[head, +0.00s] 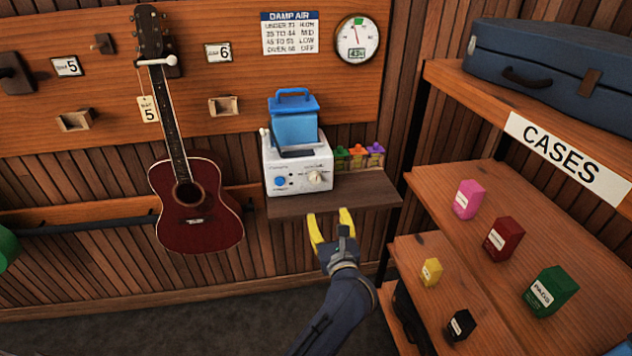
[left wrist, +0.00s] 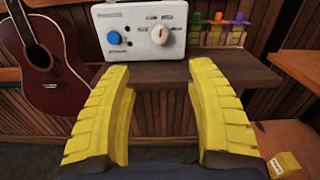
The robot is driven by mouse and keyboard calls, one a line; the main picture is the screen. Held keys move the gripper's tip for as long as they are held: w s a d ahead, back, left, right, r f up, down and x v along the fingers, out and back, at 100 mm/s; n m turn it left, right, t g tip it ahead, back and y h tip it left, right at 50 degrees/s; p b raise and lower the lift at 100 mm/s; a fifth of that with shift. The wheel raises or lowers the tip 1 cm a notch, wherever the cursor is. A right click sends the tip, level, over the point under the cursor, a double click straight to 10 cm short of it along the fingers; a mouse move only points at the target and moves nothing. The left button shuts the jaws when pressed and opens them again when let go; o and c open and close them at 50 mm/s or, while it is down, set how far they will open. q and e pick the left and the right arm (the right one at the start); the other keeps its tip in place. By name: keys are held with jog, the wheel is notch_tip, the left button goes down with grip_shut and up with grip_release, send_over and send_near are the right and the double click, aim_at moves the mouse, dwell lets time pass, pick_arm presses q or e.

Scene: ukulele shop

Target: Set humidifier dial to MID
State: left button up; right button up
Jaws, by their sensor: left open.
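The white humidifier (head: 296,184) stands on a small wall shelf, with a blue tank (head: 294,127) on top. Its cream dial (head: 316,179) is on the right of its front face, right of a blue button (head: 280,181). In the left wrist view the dial (left wrist: 160,35) has a red mark pointing roughly upward; the labels around it are too small to read. My left gripper (head: 330,216) is open and empty, below and in front of the shelf edge, apart from the dial. Its yellow fingers (left wrist: 160,75) spread below the humidifier in the left wrist view. My right gripper is not in view.
The shelf (head: 345,194) juts out between gripper and humidifier, with small coloured bottles (head: 358,157) at right. A red guitar (head: 200,220) hangs left. A damp air chart (head: 290,34) and round gauge (head: 357,40) hang above. Shelves with small boxes stand right.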

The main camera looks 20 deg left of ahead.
aim_at(316, 180)
pick_arm(q)
jog(key=x, duration=1.7)
jog(key=shift+w, duration=0.2)
jog(key=shift+o, duration=0.2)
grip_shut()
